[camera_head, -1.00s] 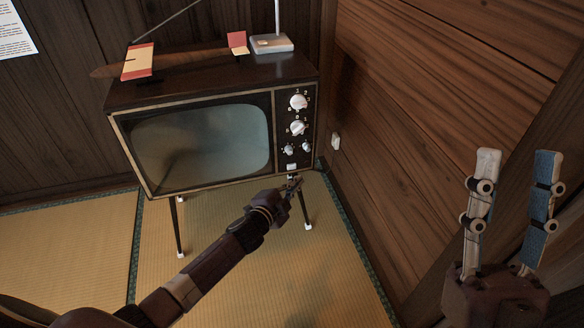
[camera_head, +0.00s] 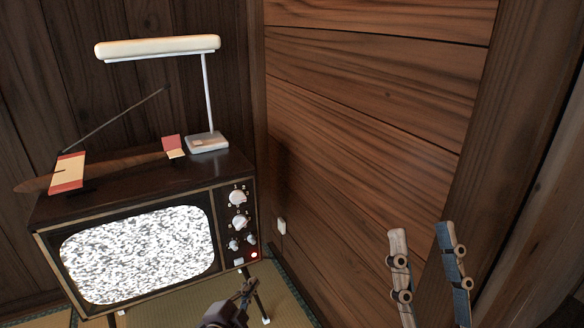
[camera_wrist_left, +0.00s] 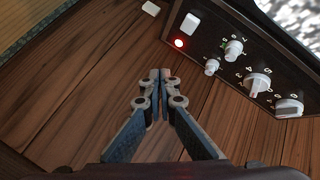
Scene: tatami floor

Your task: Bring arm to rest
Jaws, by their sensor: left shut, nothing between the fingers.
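My left gripper (camera_head: 246,290) is low in the head view, below and in front of the television's control panel. In the left wrist view its fingers (camera_wrist_left: 158,76) are shut with nothing between them, apart from the panel. My right gripper (camera_head: 426,232) is at the lower right, its two fingers upright, spread apart and empty. The old television (camera_head: 222,225) stands on thin legs, its screen (camera_head: 138,256) filled with grey static. A red light (camera_head: 254,255) glows at the bottom of its panel, and also shows in the left wrist view (camera_wrist_left: 179,43) beside a white button (camera_wrist_left: 190,24).
A desk lamp (camera_head: 207,141), a model plane (camera_head: 68,174) and a thin antenna rod are on top of the television. A wooden plank wall (camera_head: 360,120) closes off the right side, with a small white wall box (camera_head: 282,226). Tatami floor (camera_head: 185,309) lies below.

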